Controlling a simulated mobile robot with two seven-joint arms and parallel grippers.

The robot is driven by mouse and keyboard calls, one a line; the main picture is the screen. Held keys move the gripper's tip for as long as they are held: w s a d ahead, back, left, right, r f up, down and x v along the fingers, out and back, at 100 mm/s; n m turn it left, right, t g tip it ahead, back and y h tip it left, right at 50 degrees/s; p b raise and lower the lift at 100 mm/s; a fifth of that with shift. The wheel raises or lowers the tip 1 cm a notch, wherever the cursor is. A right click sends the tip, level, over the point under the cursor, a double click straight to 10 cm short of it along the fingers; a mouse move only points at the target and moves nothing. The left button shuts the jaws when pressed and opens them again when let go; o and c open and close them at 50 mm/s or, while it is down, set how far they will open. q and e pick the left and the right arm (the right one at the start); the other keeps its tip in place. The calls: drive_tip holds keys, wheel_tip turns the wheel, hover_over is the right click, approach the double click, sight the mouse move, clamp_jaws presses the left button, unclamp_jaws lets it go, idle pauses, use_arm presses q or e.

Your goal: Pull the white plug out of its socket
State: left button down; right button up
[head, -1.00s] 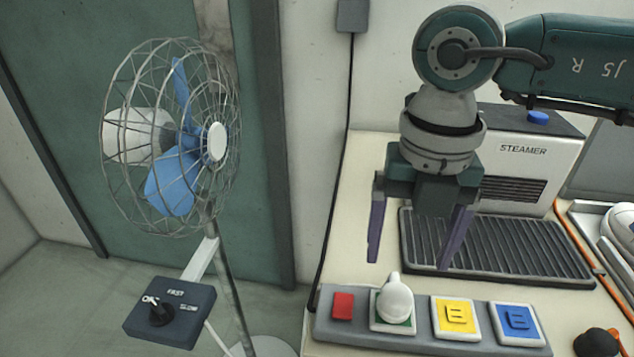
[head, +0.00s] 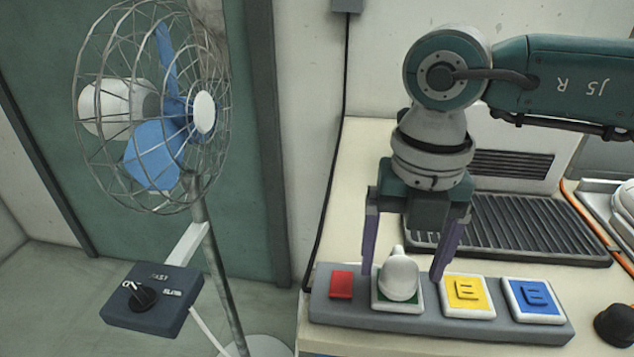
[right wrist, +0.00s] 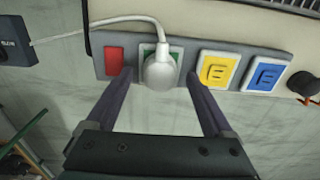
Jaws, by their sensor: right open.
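The white plug (head: 398,276) sits in the green socket (head: 412,303) of a grey power strip (head: 345,316) at the table's front edge. It also shows in the right wrist view (right wrist: 159,72), with a white cord running off to the left. My right gripper (head: 402,275) is open, pointing down. In the right wrist view the fingertips (right wrist: 158,82) flank the plug with gaps on both sides. My left gripper is not in view.
The strip also carries a red switch (head: 341,284), a yellow socket (head: 467,296) and a blue socket (head: 532,299). A black knob (head: 614,325) is at the right. A ribbed grille (head: 520,232) lies behind. A fan (head: 160,115) with a control box (head: 150,299) stands left.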

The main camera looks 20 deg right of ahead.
sight(402, 264)
drive_tip(key=shift+f+b, duration=0.35)
drive_tip(key=shift+f, duration=0.5)
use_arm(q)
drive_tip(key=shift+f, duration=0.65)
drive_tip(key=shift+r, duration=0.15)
use_arm(e)
drive_tip(key=shift+r, duration=0.1)
clamp_jaws()
idle(0.4)
